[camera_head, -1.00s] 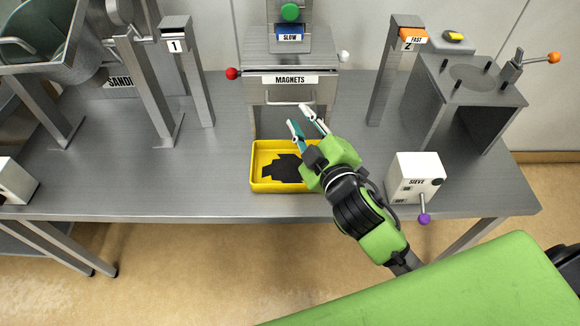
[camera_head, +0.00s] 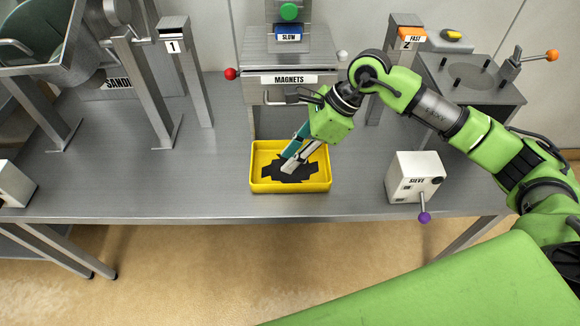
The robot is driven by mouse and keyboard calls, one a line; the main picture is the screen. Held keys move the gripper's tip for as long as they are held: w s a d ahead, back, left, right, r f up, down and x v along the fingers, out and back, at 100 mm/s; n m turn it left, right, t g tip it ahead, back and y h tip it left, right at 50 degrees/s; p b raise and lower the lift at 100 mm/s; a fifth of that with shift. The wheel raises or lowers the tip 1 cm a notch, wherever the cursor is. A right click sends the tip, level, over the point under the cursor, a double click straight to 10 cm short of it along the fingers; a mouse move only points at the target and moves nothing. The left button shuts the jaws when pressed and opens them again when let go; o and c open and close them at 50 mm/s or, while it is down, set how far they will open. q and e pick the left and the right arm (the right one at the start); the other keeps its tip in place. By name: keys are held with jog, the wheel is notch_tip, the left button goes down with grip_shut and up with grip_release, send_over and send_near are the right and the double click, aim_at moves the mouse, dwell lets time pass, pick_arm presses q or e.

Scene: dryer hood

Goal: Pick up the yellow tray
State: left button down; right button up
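The yellow tray (camera_head: 290,187) sits on the grey metal table in front of the magnets unit, with a patch of black material on its floor. My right gripper (camera_head: 289,166) reaches down from the upper right, its fingertips over the tray and in front of the black material. The two fingers, one teal and one pale, look slightly apart with nothing seen between them. Whether the tips touch the tray floor I cannot tell. My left gripper is not in view.
The magnets unit (camera_head: 289,80) stands behind the tray. The white sieve box (camera_head: 414,177) with its purple-knobbed lever is to the right. Post 1 (camera_head: 187,75) and a drum machine (camera_head: 45,50) are at the left. The table (camera_head: 190,185) left of the tray is clear.

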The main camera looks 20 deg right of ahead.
jog(key=h, duration=0.2)
send_near(291, 185)
jog(key=x, duration=0.2)
jog(key=p+x, duration=0.1)
jog(key=x, duration=0.1)
jog(key=shift+w+a+f, duration=0.25)
jog(key=shift+w, duration=0.2)
jog(key=x, duration=0.1)
jog(key=p+x, duration=0.1)
jog(key=x, duration=0.1)
jog(key=p+x, duration=0.1)
jog(key=shift+s+d+f, duration=0.1)
jog(key=shift+s+f, duration=0.2)
jog(key=shift+f, duration=0.05)
jog(key=shift+w+a+f, duration=0.1)
jog(key=shift+a+f, duration=0.1)
jog(key=shift+f, duration=0.45)
jog(key=shift+r, duration=0.1)
grip_shut()
